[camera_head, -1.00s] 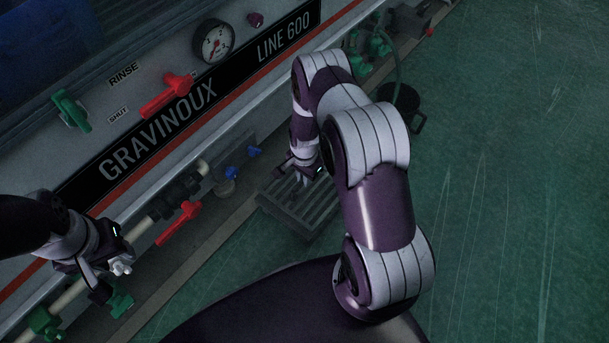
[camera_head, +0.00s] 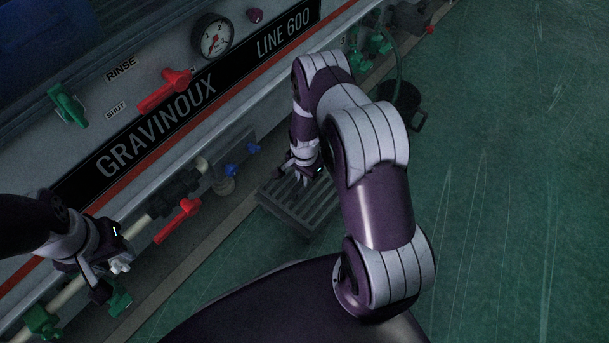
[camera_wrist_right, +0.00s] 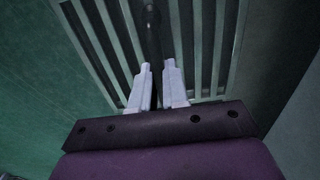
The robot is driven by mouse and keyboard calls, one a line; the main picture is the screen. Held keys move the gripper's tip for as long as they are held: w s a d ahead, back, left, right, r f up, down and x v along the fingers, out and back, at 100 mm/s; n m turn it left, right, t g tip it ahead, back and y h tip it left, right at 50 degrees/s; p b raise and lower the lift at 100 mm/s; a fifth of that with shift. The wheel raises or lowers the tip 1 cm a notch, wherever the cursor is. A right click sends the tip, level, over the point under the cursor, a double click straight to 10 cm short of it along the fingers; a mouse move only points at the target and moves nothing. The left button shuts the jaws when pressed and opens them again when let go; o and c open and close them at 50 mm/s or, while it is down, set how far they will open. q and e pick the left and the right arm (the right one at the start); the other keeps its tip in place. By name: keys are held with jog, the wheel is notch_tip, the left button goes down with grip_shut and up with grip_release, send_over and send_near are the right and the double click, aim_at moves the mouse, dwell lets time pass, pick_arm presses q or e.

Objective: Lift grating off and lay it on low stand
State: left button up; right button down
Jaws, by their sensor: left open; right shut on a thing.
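The dark slatted grating (camera_head: 296,207) lies low beside the foot of the machine, partly hidden behind my right arm. In the right wrist view its pale slats and dark gaps (camera_wrist_right: 212,50) spread ahead of the fingers. My right gripper (camera_head: 303,174) is over the grating's far part. In the wrist view its two pale fingers (camera_wrist_right: 157,82) are shut on a dark upright bar, the grating's handle (camera_wrist_right: 152,30). My left gripper (camera_head: 112,275) is open and empty near the pipes at lower left, well apart from the grating. I cannot make out the low stand.
The machine front carries a red lever (camera_head: 165,91), a green lever (camera_head: 67,104) and a gauge (camera_head: 214,37). Below run pipes with a red valve handle (camera_head: 178,220). A black bucket (camera_head: 402,108) stands beyond my right arm. The green floor (camera_head: 510,200) at right is clear.

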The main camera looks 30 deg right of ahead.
jog(key=shift+f, duration=0.4)
jog(key=c, duration=1.1)
grip_release()
jog(key=shift+o, duration=0.2)
notch_tip(320, 180, up, 13)
jog(key=p, duration=0.7)
jog(key=shift+f, duration=0.15)
